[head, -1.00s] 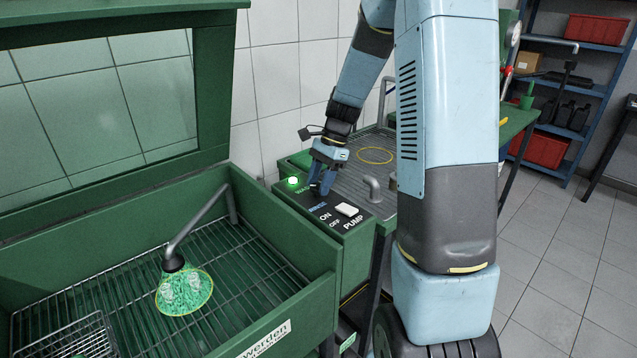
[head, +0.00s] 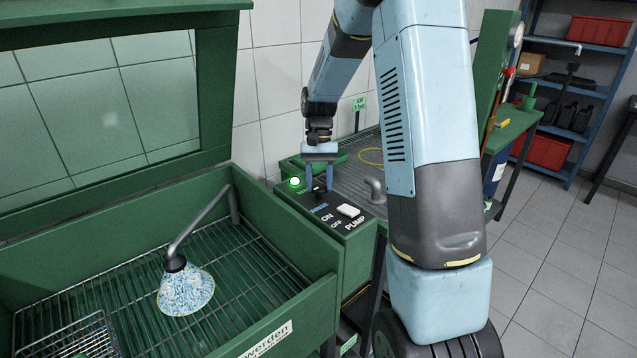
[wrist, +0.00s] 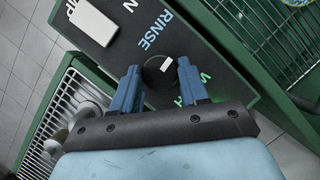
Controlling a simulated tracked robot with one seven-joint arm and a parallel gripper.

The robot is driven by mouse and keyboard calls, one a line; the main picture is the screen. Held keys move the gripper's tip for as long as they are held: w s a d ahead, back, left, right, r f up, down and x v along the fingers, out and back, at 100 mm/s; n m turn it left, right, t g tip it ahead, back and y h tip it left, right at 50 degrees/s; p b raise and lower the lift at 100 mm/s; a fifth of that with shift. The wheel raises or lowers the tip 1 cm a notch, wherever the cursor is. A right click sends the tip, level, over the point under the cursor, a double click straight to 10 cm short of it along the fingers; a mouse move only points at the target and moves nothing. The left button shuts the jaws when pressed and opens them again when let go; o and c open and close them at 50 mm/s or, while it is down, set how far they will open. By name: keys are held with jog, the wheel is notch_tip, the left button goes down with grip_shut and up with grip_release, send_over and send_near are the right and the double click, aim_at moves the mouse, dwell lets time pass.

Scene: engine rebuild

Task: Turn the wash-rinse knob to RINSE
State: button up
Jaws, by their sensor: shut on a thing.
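The wash-rinse knob (wrist: 158,72) is round and black with a white mark, on the dark control panel (wrist: 112,42). In the wrist view, my gripper (wrist: 159,76) has one blue finger on each side of the knob and is shut on it. The word RINSE (wrist: 152,32) is up and left of the knob; the WASH label, partly covered, is at the right finger. The mark lies on the knob's upper right part. In the head view, my gripper (head: 320,186) points down at the panel, and the knob is mostly hidden between the fingers.
A white pump switch (head: 348,210) and a lit green lamp (head: 295,182) sit close to my gripper. A green wash basin (head: 290,262) with a nozzle (head: 176,263) spraying pale blue fluid is at left. A ribbed drain tray (head: 350,172) lies behind.

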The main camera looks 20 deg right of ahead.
jog(key=shift+n+h, duration=0.5)
jog(key=shift+n, duration=0.8)
jog(key=o, duration=1)
jog(key=shift+o, duration=0.2)
jog(key=shift+a, duration=0.1)
jog(key=shift+r, duration=0.1)
jog(key=v, duration=1.3)
jog(key=shift+w+r, duration=0.2)
jog(key=shift+w, duration=0.05)
jog(key=shift+s+a+r, duration=0.1)
